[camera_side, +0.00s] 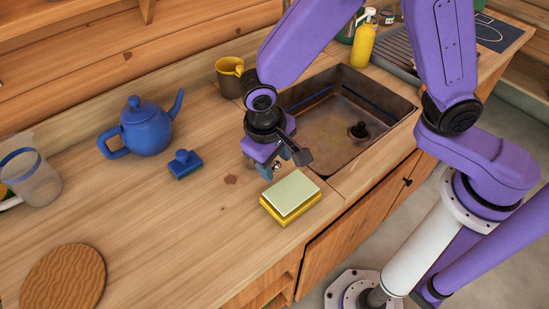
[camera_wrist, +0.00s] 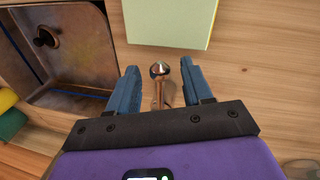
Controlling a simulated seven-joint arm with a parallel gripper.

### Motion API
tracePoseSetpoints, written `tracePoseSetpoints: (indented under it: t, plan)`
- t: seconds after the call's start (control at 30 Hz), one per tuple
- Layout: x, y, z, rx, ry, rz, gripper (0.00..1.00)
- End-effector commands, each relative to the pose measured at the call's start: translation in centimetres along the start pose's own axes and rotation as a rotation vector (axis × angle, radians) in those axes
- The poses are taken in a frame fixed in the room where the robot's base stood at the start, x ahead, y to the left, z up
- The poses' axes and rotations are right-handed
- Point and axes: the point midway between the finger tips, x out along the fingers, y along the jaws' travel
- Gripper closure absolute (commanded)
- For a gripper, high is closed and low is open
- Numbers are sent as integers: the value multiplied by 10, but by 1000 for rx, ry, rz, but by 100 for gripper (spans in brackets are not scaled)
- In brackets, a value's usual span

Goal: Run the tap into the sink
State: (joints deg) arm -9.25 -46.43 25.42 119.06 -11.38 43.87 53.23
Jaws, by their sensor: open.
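The brown metal sink (camera_side: 330,92) is set into the counter, with a dark round plug-like piece (camera_side: 358,131) on its floor. It also shows in the left of the wrist view (camera_wrist: 75,65). My gripper (camera_side: 272,170) is low over the counter by the sink's left edge. In the wrist view its blue fingers are apart (camera_wrist: 160,68). Between them shows a copper-coloured stem with a shiny round end (camera_wrist: 158,70), possibly part of the tap. I cannot tell whether the fingers touch it. In the side view my gripper mostly hides it, and no water shows.
A green-topped yellow sponge or box (camera_side: 290,195) lies just in front of my gripper. A blue block (camera_side: 185,164), blue teapot (camera_side: 146,128) and clear jug (camera_side: 32,178) stand left. The front-left counter is mostly clear.

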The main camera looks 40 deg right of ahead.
Motion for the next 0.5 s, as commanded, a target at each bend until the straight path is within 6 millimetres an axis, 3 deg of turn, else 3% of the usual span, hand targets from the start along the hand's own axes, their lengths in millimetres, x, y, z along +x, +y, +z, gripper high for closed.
tracePoseSetpoints:
  t: [0.03,0.17,0.5]
  plan:
    - [0,0,0,0,0,0,56]
    - [0,0,0,0,0,0,99]
    - [-1,-2,0,21,-4,0,100]
